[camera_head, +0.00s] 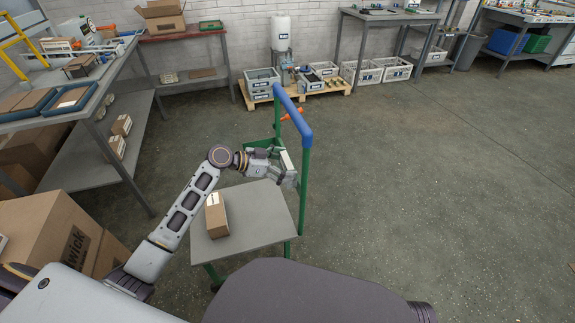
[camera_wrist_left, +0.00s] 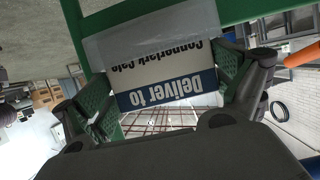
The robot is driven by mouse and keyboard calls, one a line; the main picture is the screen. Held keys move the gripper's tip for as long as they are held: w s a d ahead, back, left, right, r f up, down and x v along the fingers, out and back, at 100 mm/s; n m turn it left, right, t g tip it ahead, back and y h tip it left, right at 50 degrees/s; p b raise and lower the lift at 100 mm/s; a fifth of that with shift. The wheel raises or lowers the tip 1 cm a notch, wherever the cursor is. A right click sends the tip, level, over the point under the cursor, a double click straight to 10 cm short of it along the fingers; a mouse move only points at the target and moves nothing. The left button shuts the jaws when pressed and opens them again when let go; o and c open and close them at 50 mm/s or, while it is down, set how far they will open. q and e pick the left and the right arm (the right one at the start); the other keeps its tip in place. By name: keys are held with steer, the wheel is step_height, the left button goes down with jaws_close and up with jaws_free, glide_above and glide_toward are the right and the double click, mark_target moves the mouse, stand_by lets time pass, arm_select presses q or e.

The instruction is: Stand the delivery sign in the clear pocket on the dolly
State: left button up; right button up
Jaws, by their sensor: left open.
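The delivery sign (camera_wrist_left: 165,80), a white card with a blue "Deliver to" band, appears upside down in the left wrist view. Its far part sits behind the translucent sheet of the clear pocket (camera_wrist_left: 105,48), by a green bar of the dolly. My left gripper (camera_wrist_left: 168,100) is open, with a finger near each side edge of the sign. I cannot tell whether the fingers touch it. In the head view my left gripper (camera_head: 284,172) is at the green upright of the dolly (camera_head: 262,205), above its grey deck; the sign is mostly hidden there. My right gripper is not in view.
A cardboard box (camera_head: 216,218) stands on the dolly's deck. The dolly has a blue handle (camera_head: 292,112), with an orange object (camera_head: 293,114) beside it. A workbench (camera_head: 75,95) and large carton (camera_head: 50,235) are at left. Open floor (camera_head: 420,180) lies to the right.

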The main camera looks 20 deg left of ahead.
arm_select(q)
steer(key=v, duration=1.1)
steer(key=shift+s+a+r, duration=0.15)
step_height(320, 180, up, 8)
steer(key=p, duration=0.5)
stand_by(1.1)
stand_by(0.4)
